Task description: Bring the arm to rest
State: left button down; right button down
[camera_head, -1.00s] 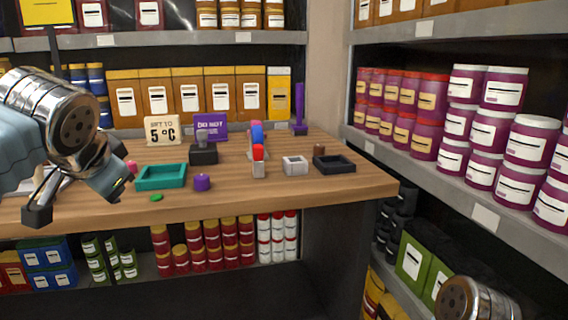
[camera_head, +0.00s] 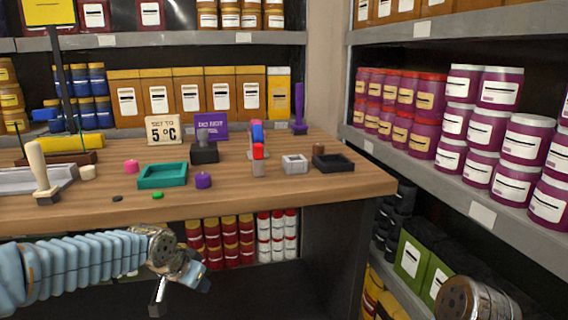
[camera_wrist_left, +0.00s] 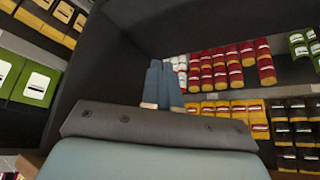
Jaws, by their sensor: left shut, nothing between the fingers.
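My left arm comes in from the left in the head view, low in front of the table (camera_head: 300,193). My left gripper (camera_head: 180,292) hangs below the tabletop's front edge, apart from everything. In the left wrist view its two blue fingers (camera_wrist_left: 162,84) lie close together, shut with nothing between them. At the lower right of the head view a round metal part of my right arm shows; its gripper is out of view.
The tabletop holds a teal tray (camera_head: 140,184), a purple knob (camera_head: 203,181), a black tray (camera_head: 350,164) and a white box (camera_head: 294,164). Red jars (camera_head: 240,254) stand on a shelf below. Shelves of purple jars (camera_head: 484,137) line the right. Dark open space lies under the table.

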pick_arm(q)
jog(key=s+d+f+n+g+h, duration=0.1)
jog(key=s+d+f, duration=0.15)
jog(key=f, duration=0.55)
jog(key=s+d+f+n+g+h, duration=0.1)
jog(key=d+f, duration=0.2)
jog(key=f, duration=0.4)
jog(key=s+d+f+n+g, duration=0.2)
jog(key=s+d+f+n, duration=0.1)
jog(key=s+f, duration=1.8)
jog(key=shift+f+n+g, duration=0.15)
jog(key=shift+n+g, duration=0.25)
jog(key=shift+n, duration=0.4)
jog(key=shift+w, duration=0.1)
